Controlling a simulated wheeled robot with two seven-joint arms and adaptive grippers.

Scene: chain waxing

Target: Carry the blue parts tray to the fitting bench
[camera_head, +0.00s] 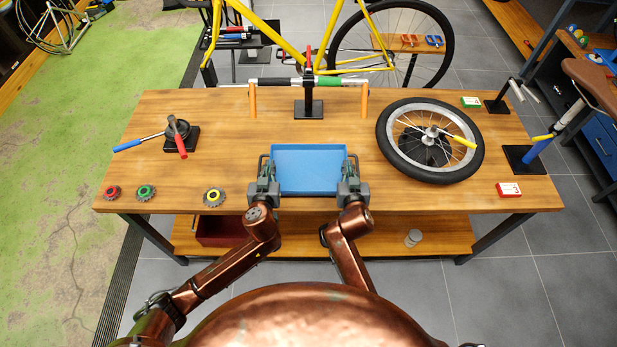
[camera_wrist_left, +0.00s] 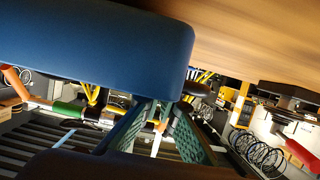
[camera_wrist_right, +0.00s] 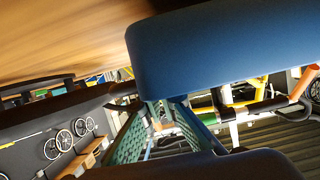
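The blue parts tray (camera_head: 309,170) is at the front middle of the wooden bench (camera_head: 230,110). It looks level and empty. I cannot tell whether it touches the bench top. My left gripper (camera_head: 264,172) is at the tray's left side and my right gripper (camera_head: 352,172) at its right side. The tray also fills much of the left wrist view (camera_wrist_left: 100,45) and the right wrist view (camera_wrist_right: 220,50). In both, the fingers run close together up to the tray, with their tips partly hidden by it. Both look shut on its sides.
A bicycle wheel (camera_head: 390,130) lies right of the tray. A black stand (camera_head: 308,108) with a horizontal bar is behind it. A yellow-ringed sprocket (camera_head: 214,196) is left of my left gripper, with a chain tool (camera_head: 180,137) farther left. A red box (camera_head: 508,189) lies at right.

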